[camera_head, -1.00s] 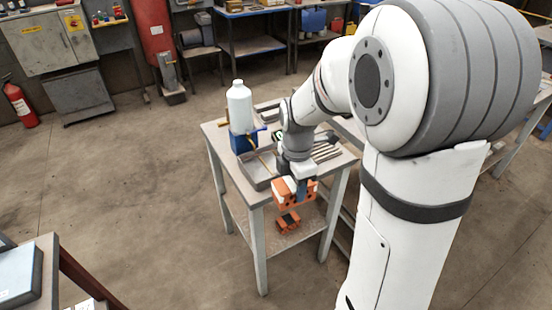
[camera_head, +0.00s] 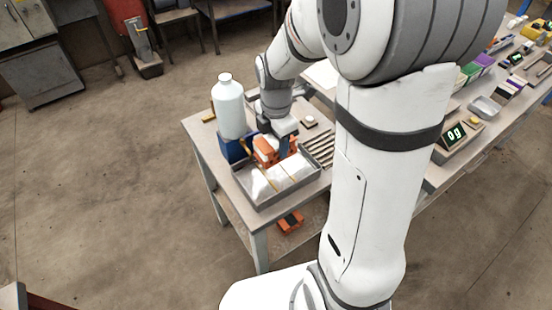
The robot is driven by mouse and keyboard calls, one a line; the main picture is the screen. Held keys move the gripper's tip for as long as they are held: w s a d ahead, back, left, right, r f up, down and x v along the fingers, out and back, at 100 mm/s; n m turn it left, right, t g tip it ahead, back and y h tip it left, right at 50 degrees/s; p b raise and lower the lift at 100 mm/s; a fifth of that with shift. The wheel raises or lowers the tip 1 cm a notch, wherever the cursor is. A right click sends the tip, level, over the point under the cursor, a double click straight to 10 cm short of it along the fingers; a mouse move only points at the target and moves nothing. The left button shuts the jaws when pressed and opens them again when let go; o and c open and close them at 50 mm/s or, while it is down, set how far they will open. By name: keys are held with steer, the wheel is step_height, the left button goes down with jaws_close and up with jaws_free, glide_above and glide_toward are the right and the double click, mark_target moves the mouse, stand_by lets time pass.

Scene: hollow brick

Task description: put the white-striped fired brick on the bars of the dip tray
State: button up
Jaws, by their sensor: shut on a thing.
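My gripper (camera_head: 276,146) is shut on an orange brick (camera_head: 264,153), partly hidden by the fingers. The brick is at the back part of the dip tray (camera_head: 262,203), a grey-rimmed tray on the small table. The tray shows a pale, whitish inside and thin yellowish bars (camera_head: 266,181) across it. I cannot tell whether the brick touches the bars or hangs just above them. The white stripe is hard to make out now.
A large white bottle (camera_head: 228,106) and a blue block (camera_head: 234,148) stand left of the tray. Dark slats (camera_head: 320,148) lie to its right. Another orange brick (camera_head: 290,221) is on the lower shelf. A long bench with a scale (camera_head: 456,134) is at right.

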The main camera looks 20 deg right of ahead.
step_height(320, 180, down, 8)
steer(key=shift+d+r, duration=0.1)
stand_by(0.4)
steer(key=shift+f, duration=0.2)
steer(key=o, duration=1.2)
steer(key=shift+r, duration=0.1)
